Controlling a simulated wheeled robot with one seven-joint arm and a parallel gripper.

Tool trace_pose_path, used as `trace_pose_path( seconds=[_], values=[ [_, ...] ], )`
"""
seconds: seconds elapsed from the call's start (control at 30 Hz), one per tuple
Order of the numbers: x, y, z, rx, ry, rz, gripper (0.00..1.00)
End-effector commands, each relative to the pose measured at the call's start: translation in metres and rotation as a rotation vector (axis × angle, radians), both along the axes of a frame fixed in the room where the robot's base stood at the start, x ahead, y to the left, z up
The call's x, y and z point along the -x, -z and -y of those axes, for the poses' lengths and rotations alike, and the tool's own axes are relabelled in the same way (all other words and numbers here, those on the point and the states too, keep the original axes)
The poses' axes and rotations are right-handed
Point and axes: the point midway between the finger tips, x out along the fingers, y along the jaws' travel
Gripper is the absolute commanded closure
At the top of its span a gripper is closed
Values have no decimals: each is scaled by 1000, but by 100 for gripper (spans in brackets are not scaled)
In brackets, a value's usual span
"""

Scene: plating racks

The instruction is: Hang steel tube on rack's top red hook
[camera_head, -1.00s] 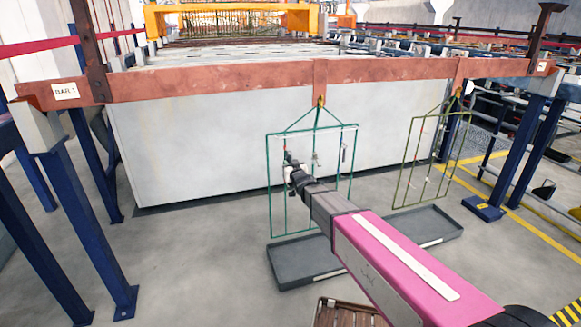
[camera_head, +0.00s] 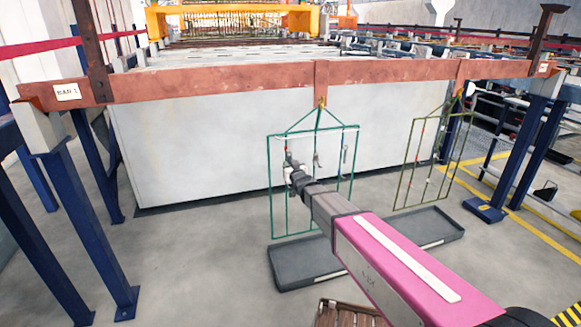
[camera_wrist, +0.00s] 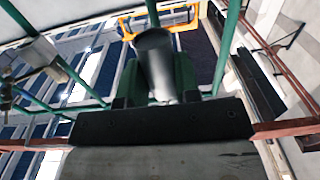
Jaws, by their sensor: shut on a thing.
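The green wire rack (camera_head: 270,190) hangs from the copper-coloured bar. My gripper (camera_head: 290,163) is at the left part of this rack, about mid-height. In the wrist view my gripper (camera_wrist: 157,78) is shut on the grey steel tube (camera_wrist: 158,68), between green pads. The tube's dark open end faces the camera, and green rack rods (camera_wrist: 227,45) pass close by on both sides. Small pale parts (camera_head: 317,160) hang on the rack to the right of my gripper. The top red hook is too small to make out, and I cannot tell whether the tube touches the rack.
A second, olive rack (camera_head: 408,160) hangs to the right. Dark trays (camera_head: 285,275) lie on the floor below the racks. A large pale tank wall (camera_head: 200,150) stands behind. The copper-coloured bar (camera_head: 220,80) runs above.

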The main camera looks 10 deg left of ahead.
Motion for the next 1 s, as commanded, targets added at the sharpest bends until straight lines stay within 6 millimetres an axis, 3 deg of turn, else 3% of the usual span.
trace_pose_path(
  seconds=[1.0],
  values=[
    [-6, 7, -4, -1, 0, 1, 98]
  ],
)
